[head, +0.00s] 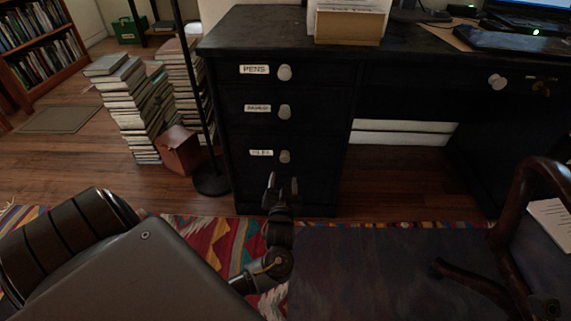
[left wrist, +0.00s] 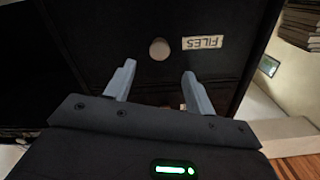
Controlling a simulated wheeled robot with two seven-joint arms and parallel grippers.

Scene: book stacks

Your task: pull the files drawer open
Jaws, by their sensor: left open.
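The files drawer (head: 248,172) is the lowest of the labelled drawers in the black desk. It looks shut, flush with the desk front. Its round pale knob (head: 285,157) sits right of the white FILES label (head: 261,153). My left gripper (head: 281,180) is open and empty, just below the knob in the head view. In the left wrist view the picture is turned over; the knob (left wrist: 159,49) shows beyond and between the open fingers (left wrist: 158,80), with the FILES label (left wrist: 203,42) beside it. The fingers do not touch the knob. My right gripper is not in view.
The pens drawer (head: 232,72) and another labelled drawer (head: 235,107) are above, both shut. Book stacks (head: 135,105), a brown box (head: 179,151) and a dark pole stand (head: 211,180) are left of the desk. A wooden chair (head: 520,215) stands at right.

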